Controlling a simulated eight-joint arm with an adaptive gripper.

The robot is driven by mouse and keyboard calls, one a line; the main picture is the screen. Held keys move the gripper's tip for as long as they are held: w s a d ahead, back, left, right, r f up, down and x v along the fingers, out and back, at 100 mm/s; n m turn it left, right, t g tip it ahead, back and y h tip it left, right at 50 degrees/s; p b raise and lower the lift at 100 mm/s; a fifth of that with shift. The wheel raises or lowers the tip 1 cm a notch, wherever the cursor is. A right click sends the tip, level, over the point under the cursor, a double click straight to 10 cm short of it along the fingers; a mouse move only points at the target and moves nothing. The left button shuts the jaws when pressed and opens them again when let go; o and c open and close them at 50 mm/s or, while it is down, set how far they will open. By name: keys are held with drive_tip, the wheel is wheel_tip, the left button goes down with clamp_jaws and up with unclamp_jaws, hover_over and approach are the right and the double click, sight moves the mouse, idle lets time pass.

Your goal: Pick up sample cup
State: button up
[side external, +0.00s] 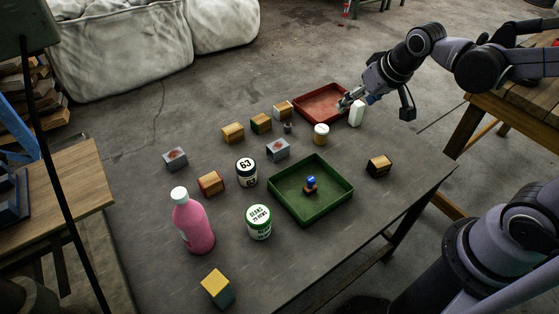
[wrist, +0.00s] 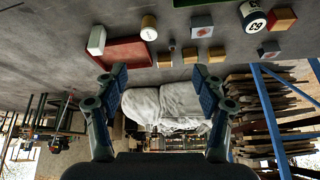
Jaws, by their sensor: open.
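A small white cup with a tan lid (side external: 321,134), which looks like the sample cup, stands upright on the dark table near the red tray. It also shows in the wrist view (wrist: 149,28), upper middle. My gripper (side external: 346,101) is at the table's far side, over the right part of the red tray and beside the white bottle. In the wrist view my gripper (wrist: 159,76) has its two fingers wide apart with nothing between them. It is apart from the cup.
The red tray (side external: 304,100) and white bottle (side external: 356,114) are close to the cup. A green tray (side external: 276,205) holds a small blue-topped item (side external: 311,182). A pink bottle (side external: 193,224), labelled jars (side external: 246,173) and several blocks (side external: 233,133) stand leftward. The table's right corner is clear.

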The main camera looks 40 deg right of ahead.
drive_tip(key=w+d+f+m+g, duration=0.1)
drive_tip(key=w+d+f+m, duration=0.1)
drive_tip(key=w+f, duration=0.4)
drive_tip(key=m+h, duration=0.1)
approach(322, 129)
drive_tip(key=shift+g, duration=0.4)
drive_tip(key=shift+w+x, duration=0.2)
drive_tip(key=shift+x, duration=5.65)
drive_tip(key=shift+r, duration=0.1)
drive_tip(key=c, duration=1.3)
